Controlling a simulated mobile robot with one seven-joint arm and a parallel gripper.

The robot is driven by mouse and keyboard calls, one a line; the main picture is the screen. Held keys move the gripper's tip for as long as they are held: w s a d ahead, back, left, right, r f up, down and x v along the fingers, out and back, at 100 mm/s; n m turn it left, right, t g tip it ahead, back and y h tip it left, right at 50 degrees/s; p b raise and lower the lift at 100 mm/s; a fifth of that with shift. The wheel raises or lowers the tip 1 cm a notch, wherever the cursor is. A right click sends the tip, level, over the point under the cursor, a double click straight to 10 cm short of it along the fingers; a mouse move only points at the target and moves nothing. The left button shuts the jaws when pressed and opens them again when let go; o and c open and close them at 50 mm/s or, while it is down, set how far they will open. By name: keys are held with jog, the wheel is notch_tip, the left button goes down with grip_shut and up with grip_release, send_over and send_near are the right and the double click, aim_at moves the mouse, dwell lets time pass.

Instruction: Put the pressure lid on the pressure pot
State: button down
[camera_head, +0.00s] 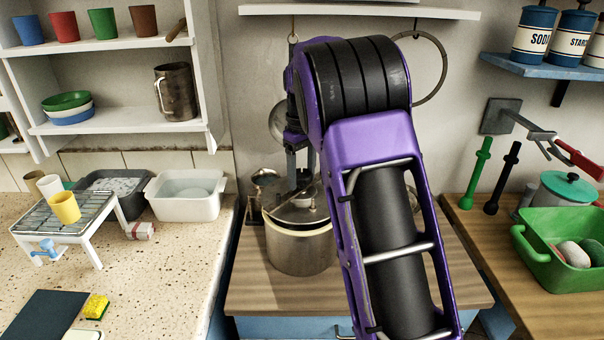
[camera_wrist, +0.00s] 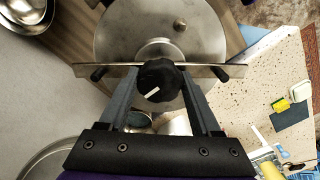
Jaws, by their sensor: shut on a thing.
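The pressure pot (camera_head: 300,254) is a steel pot with a pale rim, upright on the wooden counter in the middle of the head view. The pressure lid (camera_head: 290,215) is a round metal disc at the pot's mouth. The head view does not settle whether it touches the rim. My gripper (camera_head: 298,184) is above the pot, pointing down, partly hidden by my arm. In the wrist view the lid (camera_wrist: 125,32) has a crossbar and black knob, and my gripper (camera_wrist: 159,82) is shut on it at the knob. The lid hides the pot's inside there.
My arm covers the counter right of the pot. A wooden counter (camera_head: 250,291) carries the pot. At left are a white basin (camera_head: 187,207) and a rack (camera_head: 62,214) with cups. At right is a green tub (camera_head: 556,263). A shelf (camera_head: 360,12) hangs above.

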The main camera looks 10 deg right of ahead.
jog(key=shift+f, duration=0.4)
jog(key=shift+f+b, duration=0.3)
jog(key=shift+f, duration=0.05)
jog(key=shift+f, duration=0.4)
dwell(1.2)
jog(key=shift+c, duration=1.1)
grip_release()
jog(key=shift+o, duration=1.1)
jog(key=shift+f, duration=0.1)
